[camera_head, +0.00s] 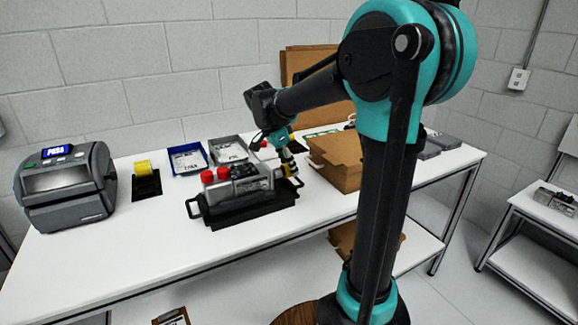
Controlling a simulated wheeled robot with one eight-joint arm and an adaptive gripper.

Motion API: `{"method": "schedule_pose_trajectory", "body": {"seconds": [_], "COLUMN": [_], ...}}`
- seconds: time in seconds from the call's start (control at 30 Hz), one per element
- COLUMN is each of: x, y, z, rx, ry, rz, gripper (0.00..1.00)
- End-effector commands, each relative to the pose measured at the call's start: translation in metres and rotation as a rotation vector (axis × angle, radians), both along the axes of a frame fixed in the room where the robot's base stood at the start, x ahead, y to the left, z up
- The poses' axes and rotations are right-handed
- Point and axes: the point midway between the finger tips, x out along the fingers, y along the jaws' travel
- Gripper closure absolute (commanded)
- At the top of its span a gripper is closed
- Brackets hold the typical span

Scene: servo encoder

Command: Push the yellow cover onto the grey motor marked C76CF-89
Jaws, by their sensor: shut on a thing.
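The grey motor (240,189) lies on its side in a black tray (250,211) on the white table, with two red caps on its left part. Its marking is too small to read. My gripper (287,163) reaches down at the motor's right end. The cover is at or close against the motor's right end. I cannot tell whether they touch or how far it is on.
A grey label printer (65,187) stands at the left, beside a yellow item (142,167) on a black holder. A blue bin (188,158) and a grey bin (228,150) stand behind the motor. Cardboard boxes (338,160) are close to the right of my gripper. The table's front left is clear.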

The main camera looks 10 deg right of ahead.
Motion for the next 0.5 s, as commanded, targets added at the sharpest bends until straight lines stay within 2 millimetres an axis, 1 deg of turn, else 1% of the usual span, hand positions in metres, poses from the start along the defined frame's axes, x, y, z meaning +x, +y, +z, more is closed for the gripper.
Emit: {"method": "schedule_pose_trajectory", "body": {"seconds": [0.5], "x": [-0.0012], "y": [0.0039], "z": [0.0], "rx": [0.0], "ry": [0.0], "rz": [0.0], "gripper": [0.71]}}
